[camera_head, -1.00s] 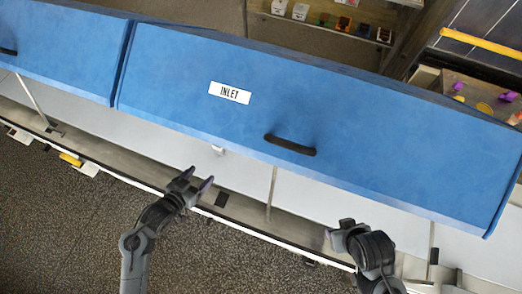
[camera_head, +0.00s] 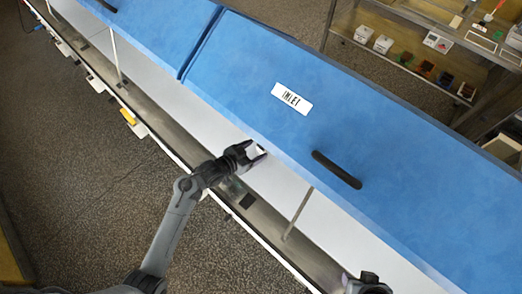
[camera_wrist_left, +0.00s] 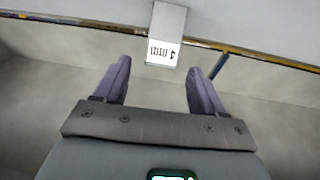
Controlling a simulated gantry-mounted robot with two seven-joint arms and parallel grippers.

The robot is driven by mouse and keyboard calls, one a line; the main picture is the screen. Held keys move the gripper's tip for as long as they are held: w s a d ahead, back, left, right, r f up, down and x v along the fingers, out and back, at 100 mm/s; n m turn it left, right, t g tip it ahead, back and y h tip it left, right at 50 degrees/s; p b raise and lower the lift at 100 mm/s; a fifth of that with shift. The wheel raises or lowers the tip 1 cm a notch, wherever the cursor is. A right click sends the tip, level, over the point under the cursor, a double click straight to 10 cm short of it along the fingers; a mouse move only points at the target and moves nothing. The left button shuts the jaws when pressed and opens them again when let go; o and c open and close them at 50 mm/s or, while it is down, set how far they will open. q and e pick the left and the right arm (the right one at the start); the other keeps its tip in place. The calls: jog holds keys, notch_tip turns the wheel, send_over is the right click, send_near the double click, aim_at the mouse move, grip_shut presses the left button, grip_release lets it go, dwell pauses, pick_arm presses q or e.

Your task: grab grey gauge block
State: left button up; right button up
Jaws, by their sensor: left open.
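The grey gauge block (camera_wrist_left: 168,20) is a pale grey bar with dark markings on its near end, at the top middle of the left wrist view. In the head view only a small pale bit of it (camera_head: 262,149) seems to show by my left fingertips, under the blue hood's lower edge. My left gripper (camera_head: 257,153) is open and empty. In the left wrist view its two fingers (camera_wrist_left: 158,70) stand apart, with the block's near end around their tips, closer to the right finger. My right gripper (camera_head: 366,284) is cut off at the bottom edge; its jaws are unclear.
A blue hood (camera_head: 250,55) labelled INLET with a black handle (camera_head: 337,170) overhangs the pale conveyor bed. A thin post (camera_head: 298,215) stands right of my left gripper. Shelves with small boxes (camera_head: 383,44) are at the back right. Speckled floor is clear at the left.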

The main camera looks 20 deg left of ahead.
aim_at(260, 147)
pick_arm(q)
jog(key=shift+x, duration=2)
jog(key=shift+c, duration=0.3)
jog(key=c, duration=1)
jog(key=shift+r, duration=0.1)
jog(key=shift+c, duration=0.2)
